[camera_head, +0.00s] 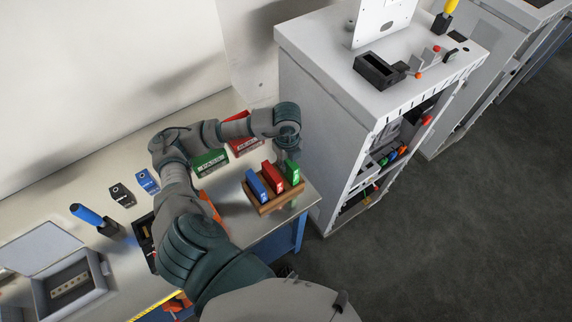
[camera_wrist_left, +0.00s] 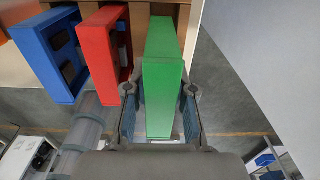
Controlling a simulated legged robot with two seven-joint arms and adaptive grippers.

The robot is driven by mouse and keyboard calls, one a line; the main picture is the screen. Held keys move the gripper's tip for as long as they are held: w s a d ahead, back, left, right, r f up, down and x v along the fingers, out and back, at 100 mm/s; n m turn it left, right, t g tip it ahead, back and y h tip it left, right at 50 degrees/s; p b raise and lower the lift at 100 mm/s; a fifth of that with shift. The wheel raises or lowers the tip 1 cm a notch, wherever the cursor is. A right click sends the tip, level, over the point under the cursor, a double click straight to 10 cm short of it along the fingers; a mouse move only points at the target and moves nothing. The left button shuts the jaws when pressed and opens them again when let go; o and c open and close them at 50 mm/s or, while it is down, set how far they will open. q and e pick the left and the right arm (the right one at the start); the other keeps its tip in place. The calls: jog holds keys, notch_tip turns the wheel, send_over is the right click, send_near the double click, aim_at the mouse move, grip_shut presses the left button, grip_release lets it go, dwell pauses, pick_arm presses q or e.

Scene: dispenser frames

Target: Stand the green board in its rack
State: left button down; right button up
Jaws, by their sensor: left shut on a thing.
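The green board (camera_head: 293,173) stands upright at the right end of the brown wooden rack (camera_head: 262,207), beside the red board (camera_head: 274,178) and the blue board (camera_head: 256,187). My left gripper (camera_head: 289,158) reaches it from above. In the left wrist view the fingers (camera_wrist_left: 160,105) are shut on the green board (camera_wrist_left: 163,85), one on each side. The red board (camera_wrist_left: 103,50) and the blue board (camera_wrist_left: 50,50) are apart from it on the left. I cannot tell whether the green board's lower edge rests in the slot. My right gripper is not in view.
A tall grey cabinet (camera_head: 325,120) rises close on the right. The table's right edge is near the rack.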

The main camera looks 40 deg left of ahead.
pick_arm(q)
jog(key=shift+w+a+f, duration=0.1)
jog(key=shift+w+a, duration=0.25)
jog(key=shift+a, duration=0.1)
jog(key=f, duration=0.3)
jog(key=shift+d, duration=0.2)
jog(key=shift+a+f, duration=0.1)
jog(key=shift+f, duration=0.05)
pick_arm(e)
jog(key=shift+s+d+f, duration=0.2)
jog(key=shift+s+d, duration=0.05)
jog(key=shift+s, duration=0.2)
pick_arm(q)
jog(key=c, duration=1)
grip_release()
jog(key=shift+a+f, duration=0.1)
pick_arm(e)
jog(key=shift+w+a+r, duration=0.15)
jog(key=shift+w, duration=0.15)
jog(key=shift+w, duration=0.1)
pick_arm(q)
notch_tip(320, 180, up, 11)
jog(key=shift+p, duration=0.3)
jog(key=shift+s+r, duration=0.1)
jog(key=shift+r, duration=0.5)
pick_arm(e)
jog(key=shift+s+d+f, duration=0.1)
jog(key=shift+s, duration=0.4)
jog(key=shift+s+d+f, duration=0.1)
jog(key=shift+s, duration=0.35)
